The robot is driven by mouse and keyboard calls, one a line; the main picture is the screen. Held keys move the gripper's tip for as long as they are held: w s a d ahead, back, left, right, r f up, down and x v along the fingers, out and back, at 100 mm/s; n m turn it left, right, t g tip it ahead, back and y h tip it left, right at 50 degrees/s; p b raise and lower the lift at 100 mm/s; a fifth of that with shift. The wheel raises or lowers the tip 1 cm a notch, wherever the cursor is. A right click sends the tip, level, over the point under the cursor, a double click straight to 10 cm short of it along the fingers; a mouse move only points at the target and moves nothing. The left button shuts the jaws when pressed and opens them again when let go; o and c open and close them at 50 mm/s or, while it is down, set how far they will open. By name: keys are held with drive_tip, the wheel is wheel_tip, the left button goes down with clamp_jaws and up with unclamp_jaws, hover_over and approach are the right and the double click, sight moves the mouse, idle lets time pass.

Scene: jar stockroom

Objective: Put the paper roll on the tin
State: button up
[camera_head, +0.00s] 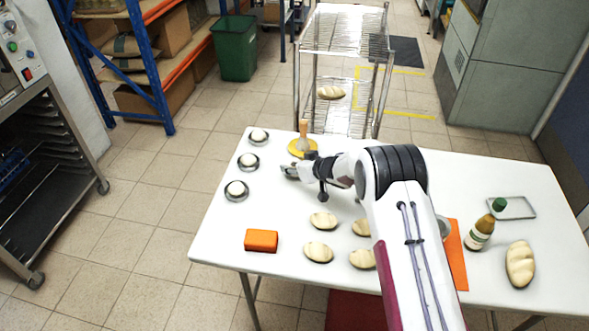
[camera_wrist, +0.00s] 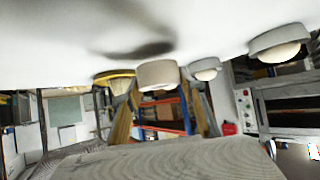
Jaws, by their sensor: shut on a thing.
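My gripper (camera_head: 291,170) is over the left part of the white table, below the yellow disc in the head view. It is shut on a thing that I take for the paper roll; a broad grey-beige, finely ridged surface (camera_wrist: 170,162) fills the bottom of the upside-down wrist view. In the head view the held thing is small and hard to separate from the fingers. A short pale cylinder (camera_wrist: 157,76), perhaps the tin, stands on the table in the wrist view, between the yellow disc and a round dish. It is apart from the held surface.
A yellow disc (camera_head: 295,153) carries a wooden-handled item (camera_head: 304,128). Several round metal dishes with white balls, one nearest the gripper (camera_head: 248,161), line the left edge. An orange block (camera_head: 261,240), pale loaves (camera_head: 318,252), a bottle (camera_head: 481,232) and a tray (camera_head: 527,209) also stand on the table.

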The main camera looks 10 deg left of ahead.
sight(294, 164)
drive_tip(key=shift+r, duration=3.8)
drive_tip(key=shift+d, duration=0.1)
